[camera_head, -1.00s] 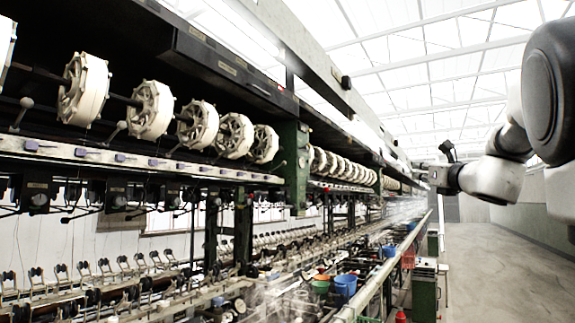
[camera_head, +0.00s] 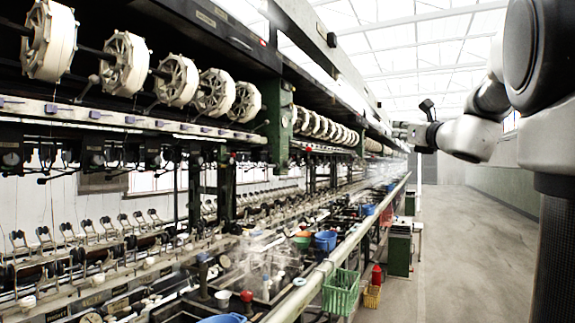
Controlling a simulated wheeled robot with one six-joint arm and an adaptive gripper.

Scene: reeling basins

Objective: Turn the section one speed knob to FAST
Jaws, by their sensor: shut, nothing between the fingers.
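My gripper (camera_head: 399,130) is small in the view, at the end of my arm on the right. It points left toward the long reeling machine and its fingers are together, with nothing seen between them. A dark round knob-like part (camera_head: 331,40) sits on the machine's upper beam, left of and above my gripper. I cannot tell whether it is the section one speed knob, and no FAST marking is readable. I cannot tell whether my gripper touches the machine.
White reels (camera_head: 123,63) line the machine's upper left. A long rail (camera_head: 330,262) runs along its front, with a blue bucket (camera_head: 325,241), a green basket (camera_head: 341,292) and a yellow basket (camera_head: 372,297) near it. A green cabinet (camera_head: 400,252) stands by the aisle. The floor (camera_head: 460,250) at right is clear.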

